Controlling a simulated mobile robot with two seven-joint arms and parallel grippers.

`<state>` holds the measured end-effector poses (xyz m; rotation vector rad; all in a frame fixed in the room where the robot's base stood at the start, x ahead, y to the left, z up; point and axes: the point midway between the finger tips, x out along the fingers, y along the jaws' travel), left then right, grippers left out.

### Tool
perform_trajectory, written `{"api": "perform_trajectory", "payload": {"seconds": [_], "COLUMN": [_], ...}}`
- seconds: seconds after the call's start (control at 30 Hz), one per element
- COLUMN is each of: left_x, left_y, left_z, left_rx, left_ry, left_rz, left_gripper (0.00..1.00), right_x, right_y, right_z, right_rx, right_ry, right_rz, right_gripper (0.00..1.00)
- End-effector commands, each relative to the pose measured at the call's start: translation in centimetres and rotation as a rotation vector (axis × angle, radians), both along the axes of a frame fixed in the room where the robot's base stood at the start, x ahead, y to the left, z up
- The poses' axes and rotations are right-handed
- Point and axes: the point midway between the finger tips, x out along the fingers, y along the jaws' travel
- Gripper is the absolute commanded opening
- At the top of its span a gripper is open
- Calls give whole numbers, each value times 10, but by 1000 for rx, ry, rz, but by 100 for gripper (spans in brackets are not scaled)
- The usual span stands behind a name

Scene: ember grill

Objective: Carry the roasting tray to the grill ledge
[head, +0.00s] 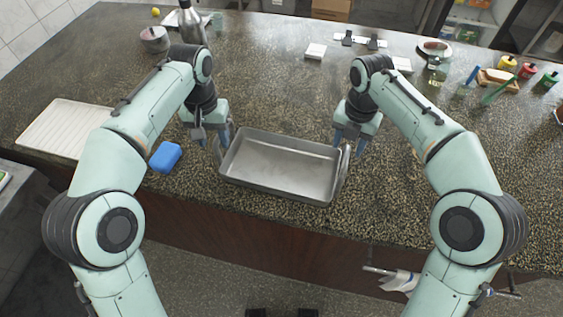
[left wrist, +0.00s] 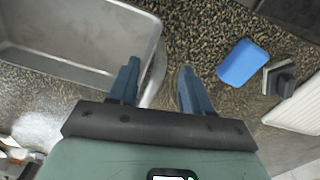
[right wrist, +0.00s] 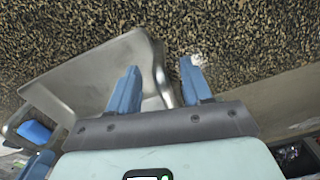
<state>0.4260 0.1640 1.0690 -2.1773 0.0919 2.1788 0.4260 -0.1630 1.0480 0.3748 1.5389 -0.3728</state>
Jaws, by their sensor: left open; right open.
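The roasting tray (head: 283,165) is an empty, shallow silver metal pan on the speckled counter, near its front edge. It has an upright loop handle at each short end. My left gripper (head: 224,135) is open at the tray's left end; in the left wrist view its blue fingers (left wrist: 157,88) stand on either side of the left handle (left wrist: 153,78). My right gripper (head: 349,143) is open at the right end; in the right wrist view its fingers (right wrist: 160,88) straddle the right handle (right wrist: 163,85). I cannot tell whether the fingers touch the handles. No grill ledge is identifiable.
A blue sponge (head: 165,157) and a white ribbed board (head: 67,129) lie left of the tray. A steel bottle (head: 191,24) and bowl (head: 154,39) stand at the back left. Bottles and a brush crowd the back right. Counter behind the tray is mostly clear.

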Motion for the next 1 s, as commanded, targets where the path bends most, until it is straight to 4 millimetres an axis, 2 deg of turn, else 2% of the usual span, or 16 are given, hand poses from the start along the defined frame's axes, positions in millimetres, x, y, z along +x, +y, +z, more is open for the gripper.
{"api": "perform_trajectory", "payload": {"seconds": [0.1,0.3,0.7,0.73,0.87,0.9,1.0], "left_x": [0,0,0,0,0,0,0], "left_y": [1,0,0,0,0,0,0], "left_z": [-21,-43,-49,-49,-49,-49,-49], "left_rx": [1,0,0,0,0,0,0], "left_ry": [2,1,-1,-1,-1,-1,-1], "left_rz": [1,0,0,0,0,1,1], "left_gripper": [49,49,49,46,3,0,0], "right_x": [0,0,0,0,0,0,0], "right_y": [-1,0,0,0,0,-1,-1], "right_z": [-21,-43,-49,-49,-49,-49,-49], "right_rx": [-1,-1,0,0,0,-1,-2], "right_ry": [3,0,-1,-1,-1,0,0], "right_rz": [0,-1,-1,-1,-1,-1,-2], "right_gripper": [49,49,49,46,3,0,0]}}
